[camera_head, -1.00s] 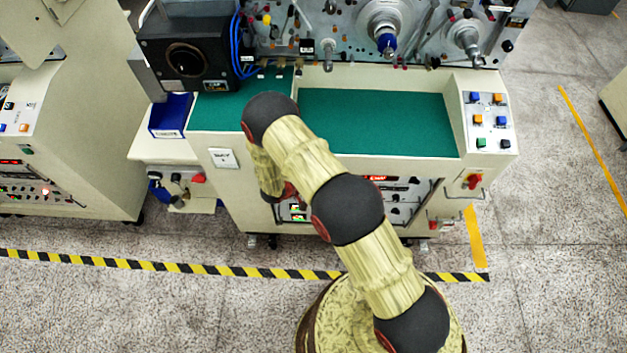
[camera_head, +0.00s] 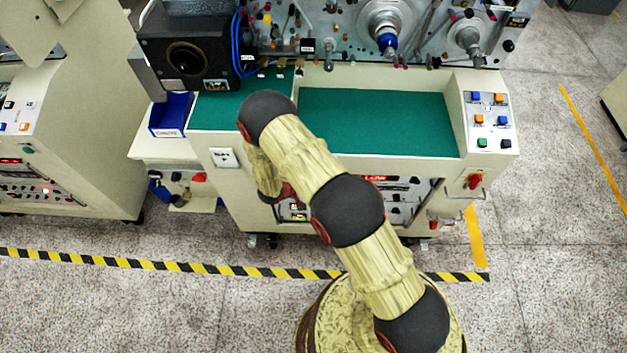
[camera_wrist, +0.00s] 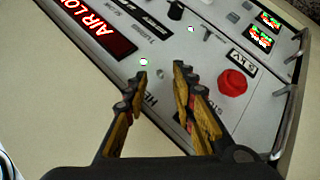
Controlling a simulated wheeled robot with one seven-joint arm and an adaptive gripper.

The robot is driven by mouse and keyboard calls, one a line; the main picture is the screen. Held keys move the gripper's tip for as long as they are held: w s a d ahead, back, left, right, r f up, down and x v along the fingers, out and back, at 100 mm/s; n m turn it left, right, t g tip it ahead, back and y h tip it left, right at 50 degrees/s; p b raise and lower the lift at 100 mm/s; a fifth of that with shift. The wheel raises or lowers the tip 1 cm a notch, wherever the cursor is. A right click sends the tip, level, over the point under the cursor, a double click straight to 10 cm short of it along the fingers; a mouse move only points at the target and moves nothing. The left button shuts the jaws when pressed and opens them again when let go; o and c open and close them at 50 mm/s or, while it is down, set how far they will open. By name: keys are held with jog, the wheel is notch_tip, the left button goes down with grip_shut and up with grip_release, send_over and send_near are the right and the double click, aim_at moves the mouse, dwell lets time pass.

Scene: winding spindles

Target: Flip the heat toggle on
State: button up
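In the wrist view my gripper (camera_wrist: 161,70) is partly open, with a gap between its two fingertips and nothing seen between them. It points at the grey control panel (camera_wrist: 172,38) on the machine's front. A label starting with "HE" (camera_wrist: 151,102) shows between the fingers, the rest of it covered by the right finger. I cannot make out the heat toggle itself; it may be hidden by the fingers. A small lit lamp (camera_wrist: 143,62) sits by the left fingertip. In the head view my arm hides the gripper and part of the panel (camera_head: 402,205).
A red round button (camera_wrist: 233,82) and a metal handle (camera_wrist: 285,122) lie right of the fingers. A small lever (camera_wrist: 208,33), a black knob (camera_wrist: 175,10), a red "AIR LO" display (camera_wrist: 100,32) and green-red readouts (camera_wrist: 262,30) are farther up the panel.

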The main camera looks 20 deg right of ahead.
jog(key=v, duration=1)
jog(key=shift+a, duration=0.25)
jog(key=shift+s+r, duration=0.1)
